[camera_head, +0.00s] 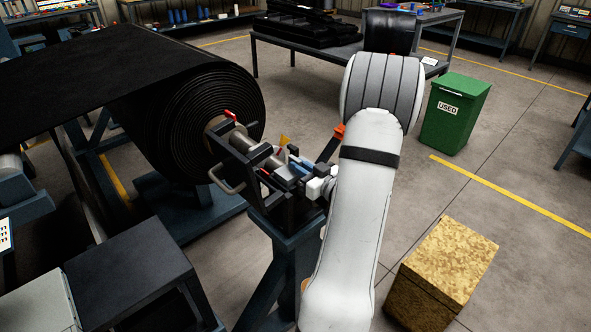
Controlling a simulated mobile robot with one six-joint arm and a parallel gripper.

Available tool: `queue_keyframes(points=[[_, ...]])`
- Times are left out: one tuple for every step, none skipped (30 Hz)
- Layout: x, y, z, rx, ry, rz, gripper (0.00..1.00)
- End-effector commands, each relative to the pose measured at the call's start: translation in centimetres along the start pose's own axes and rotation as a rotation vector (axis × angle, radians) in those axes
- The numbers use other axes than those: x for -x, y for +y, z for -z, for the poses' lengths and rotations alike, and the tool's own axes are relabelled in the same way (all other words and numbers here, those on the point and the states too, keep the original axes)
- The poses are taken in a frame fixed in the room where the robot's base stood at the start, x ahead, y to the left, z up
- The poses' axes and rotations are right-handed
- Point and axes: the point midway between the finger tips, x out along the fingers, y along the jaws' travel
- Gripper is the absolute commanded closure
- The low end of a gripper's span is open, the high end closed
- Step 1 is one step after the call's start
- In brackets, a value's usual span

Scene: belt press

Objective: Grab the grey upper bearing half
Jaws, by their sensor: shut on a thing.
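My gripper (298,178) reaches in from the right, low over the bearing at the end of the roll's shaft. Its fingers are small in view and partly hidden among the bearing parts. It is shut on the grey upper bearing half (286,172), which sits at the shaft end on top of the dark blue stand (290,240). I cannot tell whether the half is lifted clear of the seat. A yellow part (283,141) and an orange-red part (338,131) show close by.
A green "USED" bin (455,115) and a mottled yellow box (443,270) stand on the floor at right. A dark table (130,270) is front left.

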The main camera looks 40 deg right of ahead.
Motion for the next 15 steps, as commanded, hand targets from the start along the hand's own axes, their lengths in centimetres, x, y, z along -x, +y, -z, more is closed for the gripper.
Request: queue_keyframes(points=[[0.00,0.00,0.00,0.000,0.000,0.000,1.00],[0.00,-0.01,0.00,0.000,0.000,0.000,1.00],[-0.01,-0.01,0.00,0.000,0.000,0.000,1.00],[-0.01,-0.01,0.00,0.000,0.000,0.000,1.00],[-0.01,-0.02,0.00,0.000,0.000,0.000,1.00],[-0.03,0.01,0.11,0.001,0.002,0.000,1.00],[-0.03,0.00,0.11,0.001,0.002,0.000,1.00],[-0.03,0.00,0.11,0.001,0.002,0.000,1.00],[-0.03,0.00,0.10,0.001,0.002,0.000,1.00],[-0.03,-0.01,0.10,0.001,0.002,0.000,1.00],[-0.04,-0.01,0.13,0.001,0.002,0.001,1.00],[-0.04,-0.01,0.22,0.002,0.002,0.001,1.00],[-0.05,-0.02,0.37,0.002,0.003,0.001,1.00],[-0.05,-0.02,0.57,0.003,0.003,0.001,1.00],[-0.06,-0.01,0.97,0.004,0.003,0.001,1.00]])
